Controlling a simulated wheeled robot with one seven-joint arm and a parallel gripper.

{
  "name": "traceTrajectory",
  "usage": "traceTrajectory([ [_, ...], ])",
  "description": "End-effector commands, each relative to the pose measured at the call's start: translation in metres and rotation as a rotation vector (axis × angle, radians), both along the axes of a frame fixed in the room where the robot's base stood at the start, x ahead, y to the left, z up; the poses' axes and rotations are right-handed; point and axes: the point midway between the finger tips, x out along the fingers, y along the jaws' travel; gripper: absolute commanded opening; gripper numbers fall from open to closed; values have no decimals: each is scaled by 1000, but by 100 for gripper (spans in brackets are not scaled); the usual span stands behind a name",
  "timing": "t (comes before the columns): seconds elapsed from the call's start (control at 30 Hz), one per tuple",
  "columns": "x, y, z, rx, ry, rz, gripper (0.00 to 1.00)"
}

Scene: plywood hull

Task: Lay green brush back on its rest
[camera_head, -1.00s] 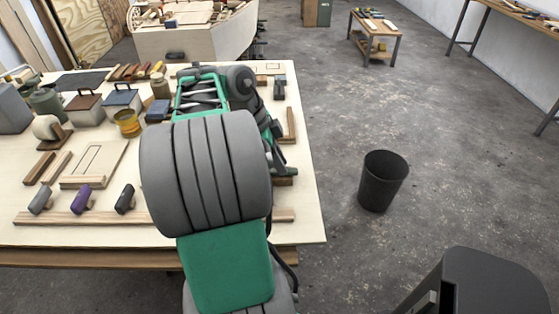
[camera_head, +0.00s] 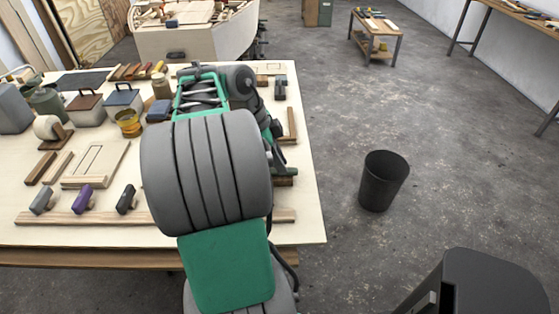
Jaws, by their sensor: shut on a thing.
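My grey and green arm reaches over the right part of the plywood table and blocks much of the head view. I cannot make out my gripper's fingertips or anything between them; they seem hidden behind my arm. I cannot pick out the green brush. A long pale wooden rail (camera_head: 90,218) runs along the near edge of the table and goes behind my arm. A grey block (camera_head: 42,199), a purple block (camera_head: 82,199) and a black block (camera_head: 126,199) sit along it. I cannot tell whether this rail is the brush rest.
The table (camera_head: 310,215) also holds a yellow cup (camera_head: 128,122), lidded boxes (camera_head: 123,100), a tape roll (camera_head: 48,128) and a flat wooden board (camera_head: 97,165). A black bin (camera_head: 383,180) stands on the floor to the right. Open floor lies around it.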

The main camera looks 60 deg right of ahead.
Motion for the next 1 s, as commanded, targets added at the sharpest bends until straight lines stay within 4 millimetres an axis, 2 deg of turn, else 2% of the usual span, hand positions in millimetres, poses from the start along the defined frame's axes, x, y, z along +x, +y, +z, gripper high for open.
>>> traceTrajectory([
  [0.07, 0, 0, 0, 0, 0, 0, 0],
  [0.1, 0, 0, 0, 0, 0, 0, 21],
  [0.4, 0, 0, 0, 0, 0, 0, 44],
  [0.67, 1, 0, 3, -1, 0, 0, 44],
  [0.77, 6, 2, 17, -2, -1, 2, 44],
  [1.0, 23, 10, 63, -1, 0, 3, 44],
])
